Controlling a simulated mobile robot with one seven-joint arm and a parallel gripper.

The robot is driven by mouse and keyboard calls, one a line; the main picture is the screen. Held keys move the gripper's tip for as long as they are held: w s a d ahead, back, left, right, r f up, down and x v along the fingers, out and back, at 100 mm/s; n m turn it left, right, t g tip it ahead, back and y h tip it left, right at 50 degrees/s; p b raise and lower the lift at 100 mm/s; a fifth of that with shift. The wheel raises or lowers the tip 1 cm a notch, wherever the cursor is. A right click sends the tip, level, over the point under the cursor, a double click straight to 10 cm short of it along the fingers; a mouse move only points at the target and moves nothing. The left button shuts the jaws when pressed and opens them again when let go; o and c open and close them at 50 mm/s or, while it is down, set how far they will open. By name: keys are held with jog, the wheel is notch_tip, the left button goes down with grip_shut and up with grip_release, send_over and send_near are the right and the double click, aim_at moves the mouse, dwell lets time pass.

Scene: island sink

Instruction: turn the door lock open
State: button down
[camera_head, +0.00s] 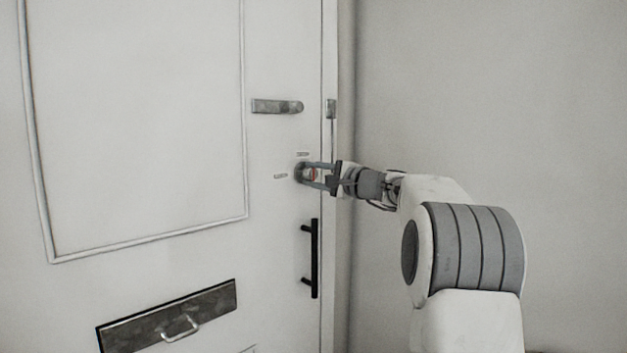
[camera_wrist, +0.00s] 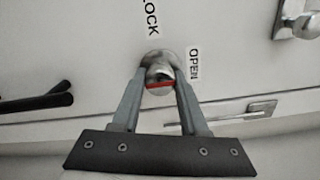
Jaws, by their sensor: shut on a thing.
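The door lock (camera_head: 299,173) is a round metal knob on the white door (camera_head: 140,120), near its right edge. In the wrist view the lock knob (camera_wrist: 160,70) has a red stripe across it and sits between my fingers. An "OPEN" label (camera_wrist: 194,64) is beside it on the right and a "LOCK" label (camera_wrist: 150,16) is above it. My gripper (camera_head: 314,175) reaches in from the right and is shut on the knob; both fingers also show in the wrist view (camera_wrist: 160,88). The fingers hide the knob's sides.
A black pull handle (camera_head: 315,258) is below the lock. A metal latch (camera_head: 277,106) is above it. A mail slot (camera_head: 168,318) is at lower left. The door frame and a bare grey wall (camera_head: 490,100) are at right.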

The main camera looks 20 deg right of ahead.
jog(key=shift+c, duration=2.2)
grip_release()
jog(key=shift+s, duration=0.15)
jog(key=v, duration=1.7)
jog(key=shift+p, duration=0.3)
